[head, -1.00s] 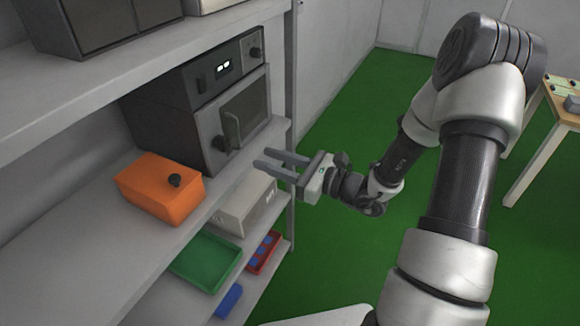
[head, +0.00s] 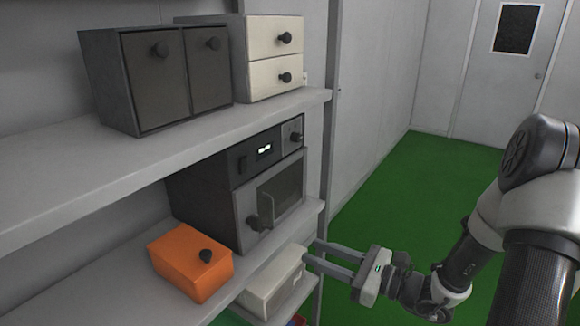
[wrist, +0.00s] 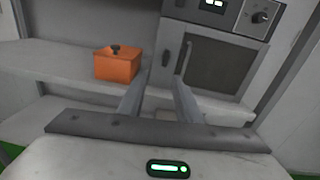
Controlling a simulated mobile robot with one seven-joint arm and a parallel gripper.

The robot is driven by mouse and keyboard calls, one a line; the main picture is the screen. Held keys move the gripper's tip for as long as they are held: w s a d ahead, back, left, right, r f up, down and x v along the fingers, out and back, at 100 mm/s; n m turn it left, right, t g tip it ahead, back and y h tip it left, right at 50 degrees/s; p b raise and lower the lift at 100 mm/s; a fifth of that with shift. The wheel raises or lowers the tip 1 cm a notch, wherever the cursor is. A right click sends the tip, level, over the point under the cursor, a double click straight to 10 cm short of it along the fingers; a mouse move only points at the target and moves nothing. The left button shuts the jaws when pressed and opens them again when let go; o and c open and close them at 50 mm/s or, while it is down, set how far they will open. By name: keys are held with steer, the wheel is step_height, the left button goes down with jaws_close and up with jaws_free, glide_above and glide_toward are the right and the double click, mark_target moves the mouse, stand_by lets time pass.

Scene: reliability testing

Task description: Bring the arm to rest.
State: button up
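My gripper (head: 322,257) is in front of the shelf unit, to the right of the grey oven (head: 262,195) in the head view. Its two fingers are parallel and apart, with nothing between them. In the wrist view the open fingers (wrist: 160,98) point toward the shelf, below the oven (wrist: 205,62). The fingers appear clear of the shelf, though their exact gap to its edge is hard to tell. My arm reaches in from the right side of the head view.
An orange box (head: 183,268) with a black knob sits on the middle shelf, left of the oven. A white box (head: 270,285) is below. Dark cabinets (head: 135,85) and white drawers (head: 268,60) stand on the upper shelf. Green floor (head: 400,185) is free to the right.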

steer(key=s+a+r+n+g+h+p, duration=0.35)
steer(key=s+a+r+n+g, duration=0.55)
steer(key=s+n, duration=0.4)
steer(key=s+d+r+n+t+h+p, duration=0.3)
steer(key=s+d+r+n+h, duration=0.4)
steer(key=d+r+n+h, duration=0.4)
steer(key=shift+d+r+n+t+p, duration=0.35)
steer(key=shift+d+r+t, duration=0.35)
steer(key=shift+r, duration=0.25)
steer(key=shift+c, duration=0.2)
